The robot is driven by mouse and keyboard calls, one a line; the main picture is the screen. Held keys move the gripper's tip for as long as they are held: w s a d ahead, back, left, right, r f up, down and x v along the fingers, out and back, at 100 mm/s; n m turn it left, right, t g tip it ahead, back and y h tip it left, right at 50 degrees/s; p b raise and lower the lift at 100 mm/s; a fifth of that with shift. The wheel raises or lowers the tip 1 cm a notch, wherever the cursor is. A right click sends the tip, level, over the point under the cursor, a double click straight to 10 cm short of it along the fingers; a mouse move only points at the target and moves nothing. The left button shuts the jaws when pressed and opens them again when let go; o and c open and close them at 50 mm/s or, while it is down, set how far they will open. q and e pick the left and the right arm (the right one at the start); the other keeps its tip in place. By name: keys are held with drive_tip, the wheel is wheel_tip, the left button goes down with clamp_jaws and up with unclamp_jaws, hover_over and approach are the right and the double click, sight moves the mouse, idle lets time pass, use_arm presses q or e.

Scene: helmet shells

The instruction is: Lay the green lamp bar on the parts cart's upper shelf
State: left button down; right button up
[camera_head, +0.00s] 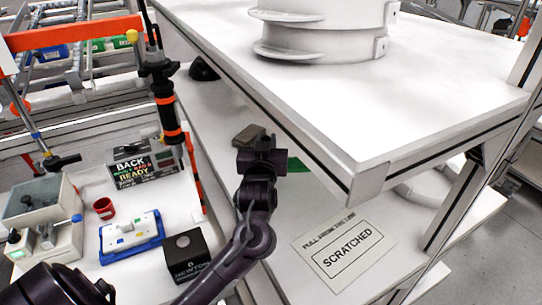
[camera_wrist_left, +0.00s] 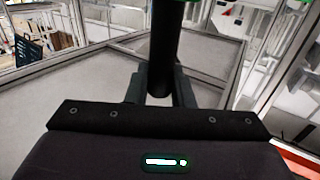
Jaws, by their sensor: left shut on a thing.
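My left gripper (camera_head: 263,152) is over the cart's lower level, beside the left edge of the upper shelf. It is shut on a dark upright post (camera_wrist_left: 164,50), which stands between the fingers in the left wrist view. Green shows at the top of that view, and a green piece (camera_head: 297,165) shows just right of the gripper; I take these as the green lamp bar, mostly hidden by gripper and shelf. The parts cart's upper shelf (camera_head: 430,105) is white, with a large white ringed shell (camera_head: 320,35) at its far end. My right gripper is not in view.
A "SCRATCHED" sign (camera_head: 345,250) lies on the lower shelf. A grey-brown block (camera_head: 249,135) is behind the gripper. The upper shelf's near part is clear.

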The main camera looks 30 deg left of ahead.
use_arm(q)
drive_tip(key=shift+w+a+f, duration=0.1)
drive_tip(key=shift+f, duration=0.5)
drive_tip(key=shift+w+a+f, duration=0.1)
drive_tip(key=shift+f, duration=0.45)
wheel_tip(320, 180, down, 2)
drive_tip(key=shift+d+f+p, duration=0.1)
drive_tip(key=shift+p, duration=0.25)
drive_tip(key=shift+f, duration=0.35)
drive_tip(key=shift+f+b, duration=0.25)
drive_tip(key=shift+b, duration=0.05)
drive_tip(key=c, duration=1.3)
unclamp_jaws()
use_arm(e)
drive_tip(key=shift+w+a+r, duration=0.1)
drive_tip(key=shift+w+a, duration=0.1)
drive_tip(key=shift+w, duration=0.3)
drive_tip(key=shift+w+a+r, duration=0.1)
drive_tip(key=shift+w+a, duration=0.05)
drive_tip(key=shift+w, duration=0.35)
use_arm(q)
drive_tip(key=shift+o, duration=0.2)
